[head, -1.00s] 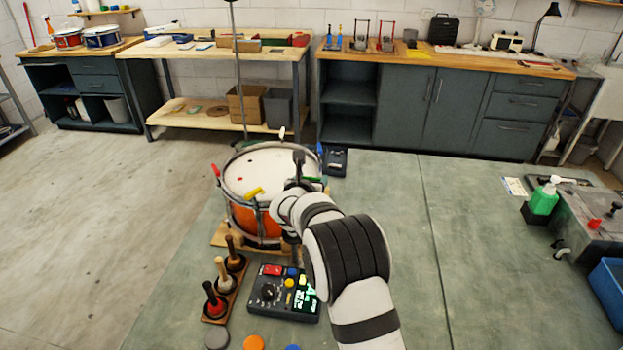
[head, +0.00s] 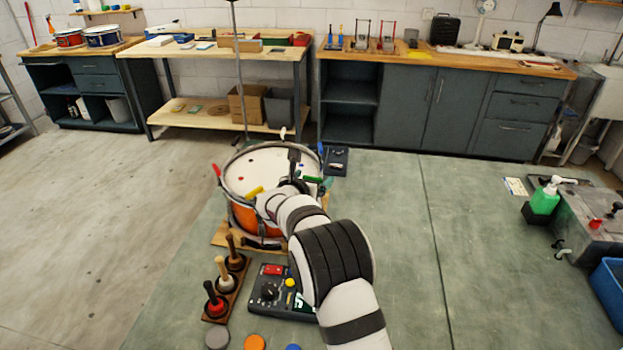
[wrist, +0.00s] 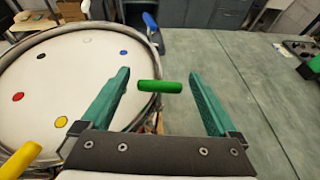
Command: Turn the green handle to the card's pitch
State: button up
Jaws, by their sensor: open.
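The orange drum (head: 241,212) stands on a wooden base on the green bench, its white head facing up with coloured dots on it. The green handle (wrist: 160,87) sits at the drum's rim and lies crosswise in the wrist view. My gripper (wrist: 158,82) is open, with one teal finger on each side of the handle and a gap at both ends. In the head view my gripper (head: 308,178) is at the drum's right rim, and my wrist hides part of the drum. I see no pitch card clearly enough to read.
A yellow handle (wrist: 20,160) and a blue handle (wrist: 150,20) also stand at the rim. A control box (head: 270,290) with knob and buttons, partly hidden by my arm, and a rack of mallets (head: 226,288) stand in front.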

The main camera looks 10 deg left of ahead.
jog(key=v, duration=1.5)
jog(key=shift+s+r, duration=0.25)
jog(key=shift+s, duration=0.1)
